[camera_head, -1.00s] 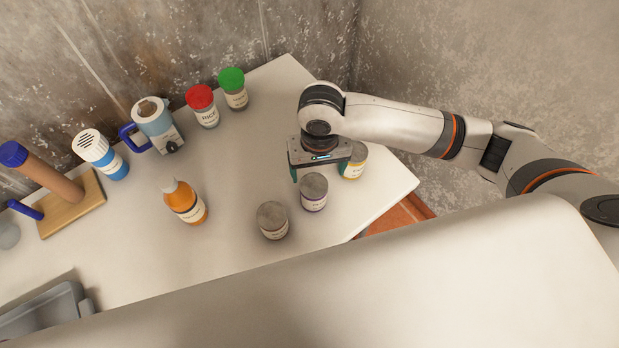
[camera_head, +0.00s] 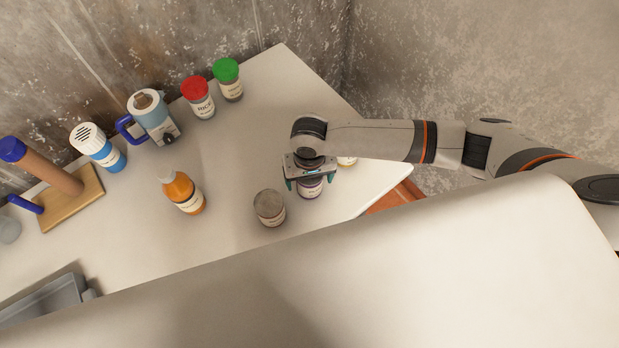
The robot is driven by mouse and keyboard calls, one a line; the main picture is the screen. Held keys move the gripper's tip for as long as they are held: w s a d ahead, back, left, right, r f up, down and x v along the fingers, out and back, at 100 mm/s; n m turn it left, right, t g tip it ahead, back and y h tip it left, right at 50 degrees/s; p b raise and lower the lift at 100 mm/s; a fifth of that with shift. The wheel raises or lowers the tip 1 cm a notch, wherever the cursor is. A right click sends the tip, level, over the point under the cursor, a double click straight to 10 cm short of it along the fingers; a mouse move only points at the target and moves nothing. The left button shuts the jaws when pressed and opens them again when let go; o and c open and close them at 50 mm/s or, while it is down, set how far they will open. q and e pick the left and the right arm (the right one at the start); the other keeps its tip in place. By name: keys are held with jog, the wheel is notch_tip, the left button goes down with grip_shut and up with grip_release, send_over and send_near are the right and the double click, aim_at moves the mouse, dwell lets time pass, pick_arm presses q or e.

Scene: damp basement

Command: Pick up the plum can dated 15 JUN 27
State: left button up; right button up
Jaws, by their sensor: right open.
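A can with a purple-edged label (camera_head: 311,190) stands on the table under my right gripper, and its top is mostly hidden by the gripper. My right gripper (camera_head: 310,180) is open, with its fingers pointing down on either side of this can. I cannot tell whether they touch it. A second grey-lidded can (camera_head: 270,208) with a pale label stands just left of it. The date prints are too small to read. My left gripper is not in view.
A grey tray (camera_head: 45,300) lies lower left.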

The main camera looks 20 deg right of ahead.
jog(key=c, duration=1.3)
jog(key=shift+r, duration=0.1)
